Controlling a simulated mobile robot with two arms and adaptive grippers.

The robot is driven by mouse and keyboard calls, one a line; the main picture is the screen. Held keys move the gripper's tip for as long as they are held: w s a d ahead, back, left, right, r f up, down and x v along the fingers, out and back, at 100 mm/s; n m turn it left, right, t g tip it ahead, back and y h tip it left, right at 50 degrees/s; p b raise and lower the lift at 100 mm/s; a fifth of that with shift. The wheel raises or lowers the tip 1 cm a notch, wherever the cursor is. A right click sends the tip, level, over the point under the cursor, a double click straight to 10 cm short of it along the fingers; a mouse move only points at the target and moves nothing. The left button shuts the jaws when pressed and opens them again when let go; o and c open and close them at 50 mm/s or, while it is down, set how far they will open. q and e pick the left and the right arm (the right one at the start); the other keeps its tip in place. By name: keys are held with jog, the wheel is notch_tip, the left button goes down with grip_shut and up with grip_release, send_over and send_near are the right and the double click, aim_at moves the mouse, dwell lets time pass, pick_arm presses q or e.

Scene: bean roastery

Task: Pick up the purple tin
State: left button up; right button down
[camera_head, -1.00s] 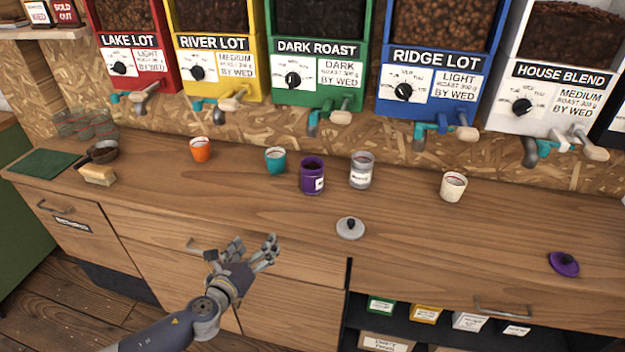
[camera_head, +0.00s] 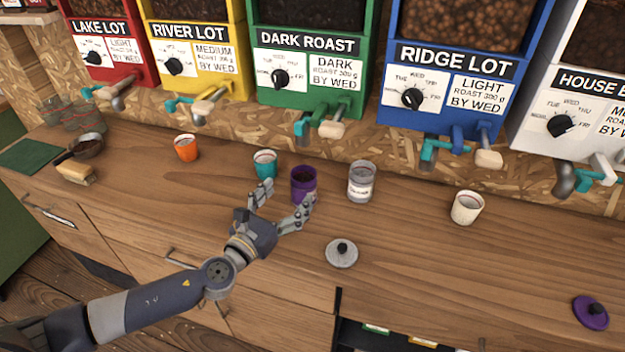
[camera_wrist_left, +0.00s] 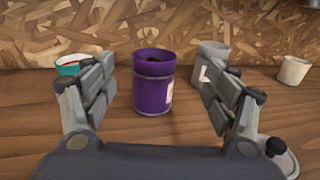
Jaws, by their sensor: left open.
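The purple tin (camera_head: 303,182) stands upright and lidless on the wooden counter, with dark contents at its mouth. In the left wrist view the purple tin (camera_wrist_left: 153,84) sits ahead, between the two spread fingers in the picture. My left gripper (camera_head: 284,205) is open and empty, just in front of the tin. One fingertip overlaps the tin's lower part in the head view; I cannot tell whether it touches. The left gripper also shows in the wrist view (camera_wrist_left: 160,100). A purple lid (camera_head: 590,312) lies at the counter's right front. My right gripper is not in view.
A grey lid (camera_head: 342,253) lies in front. An orange cup (camera_head: 186,148) and a cream cup (camera_head: 466,208) stand farther off. Bean dispensers line the back wall.

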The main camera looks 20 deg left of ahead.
aim_at(309, 167)
pick_arm(q)
jog(key=x, duration=0.3)
jog(key=shift+w+r+p, duration=0.3)
jog(key=shift+w+p, duration=0.05)
jog(key=shift+p, duration=0.05)
jog(key=shift+w+d+f, duration=0.1)
jog(key=shift+w, duration=0.2)
jog(key=shift+w+f, duration=0.15)
jog(key=shift+w, duration=0.2)
jog(key=w, duration=0.4)
jog(key=shift+d+f, duration=0.1)
jog(key=shift+f, duration=0.25)
jog(key=shift+w+d+f, duration=0.1)
jog(key=shift+w+d, duration=0.05)
jog(key=shift+w, duration=0.3)
jog(key=shift+s, duration=0.1)
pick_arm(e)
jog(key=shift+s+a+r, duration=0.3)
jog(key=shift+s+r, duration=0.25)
pick_arm(q)
jog(key=c, duration=1.6)
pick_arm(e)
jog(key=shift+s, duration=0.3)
